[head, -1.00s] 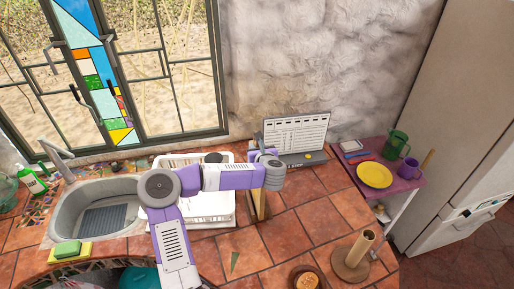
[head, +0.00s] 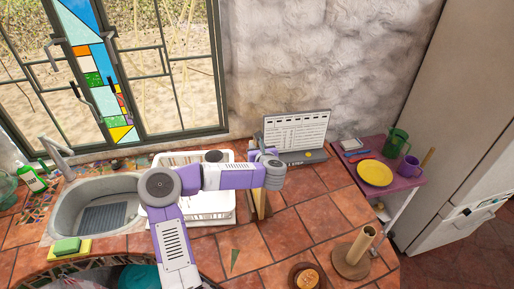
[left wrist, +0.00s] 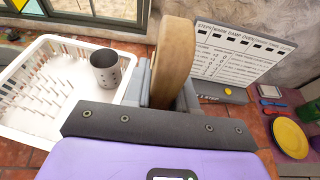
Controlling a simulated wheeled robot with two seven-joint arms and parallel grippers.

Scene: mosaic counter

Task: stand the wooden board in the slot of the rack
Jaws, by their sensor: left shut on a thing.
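The wooden board (head: 258,206) is upright, seen nearly edge-on, just right of the white rack (head: 222,219) in the head view. My arm covers part of the rack in the head view. Whether the board's lower edge touches the counter is unclear. My right gripper is out of view.
A metal cup (left wrist: 105,70) stands at the rack's right side. A sign on a grey stand (head: 296,135) is behind the board. A wooden holder (head: 354,255) and a brown bowl (head: 305,277) are at the front right. The sink (head: 95,205) is left; tiles right of the board are clear.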

